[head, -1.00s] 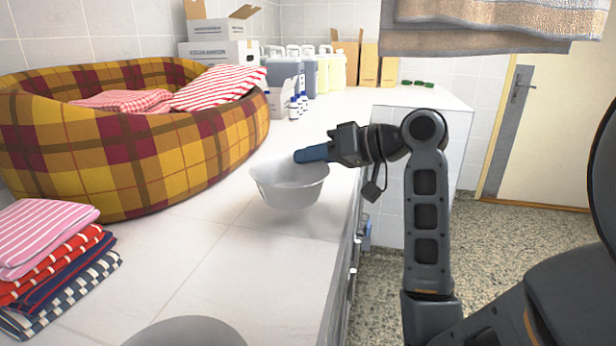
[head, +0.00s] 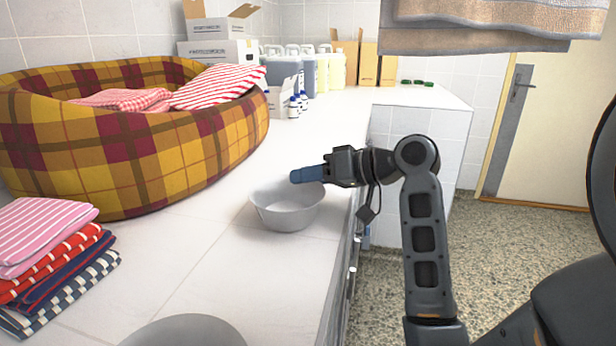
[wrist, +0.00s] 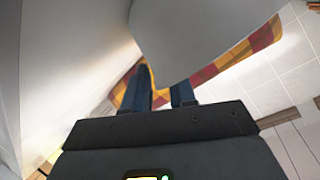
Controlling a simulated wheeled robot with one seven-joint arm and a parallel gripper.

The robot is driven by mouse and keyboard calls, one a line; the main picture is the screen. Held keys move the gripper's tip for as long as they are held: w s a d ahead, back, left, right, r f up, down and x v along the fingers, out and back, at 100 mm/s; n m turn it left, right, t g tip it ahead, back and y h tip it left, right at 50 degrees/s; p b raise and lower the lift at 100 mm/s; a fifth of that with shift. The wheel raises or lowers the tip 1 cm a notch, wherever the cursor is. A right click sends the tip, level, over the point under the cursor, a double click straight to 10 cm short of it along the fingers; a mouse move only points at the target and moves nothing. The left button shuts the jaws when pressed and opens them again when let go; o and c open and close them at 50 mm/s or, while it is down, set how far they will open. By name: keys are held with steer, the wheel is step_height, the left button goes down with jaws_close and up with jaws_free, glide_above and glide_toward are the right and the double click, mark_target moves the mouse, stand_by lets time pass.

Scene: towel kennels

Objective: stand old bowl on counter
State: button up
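A grey metal bowl (head: 287,212) stands upright at the counter's right side, its base appearing to touch the counter (head: 200,262). My gripper (head: 308,175) is at the bowl's back right rim, its blue fingers reaching over the rim from the right. In the wrist view the bowl's smooth grey wall (wrist: 200,35) fills the upper middle and hides the tip of one finger. The gripper (wrist: 160,92) has its fingers on either side of the wall, shut on it. A second grey bowl-like round thing (head: 183,332) is cut off by the bottom edge.
A plaid pet bed (head: 130,165) with red-and-white cloths stands left on the counter. Folded towels (head: 55,265) are stacked at the front left. Bottles, canisters (head: 330,75) and boxes stand at the back. Counter around the bowl is clear; its edge is close right.

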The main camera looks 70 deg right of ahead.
steer(key=shift+o, duration=0.9)
steer(key=shift+r, duration=0.3)
steer(key=v, duration=1.2)
steer(key=shift+f, duration=0.15)
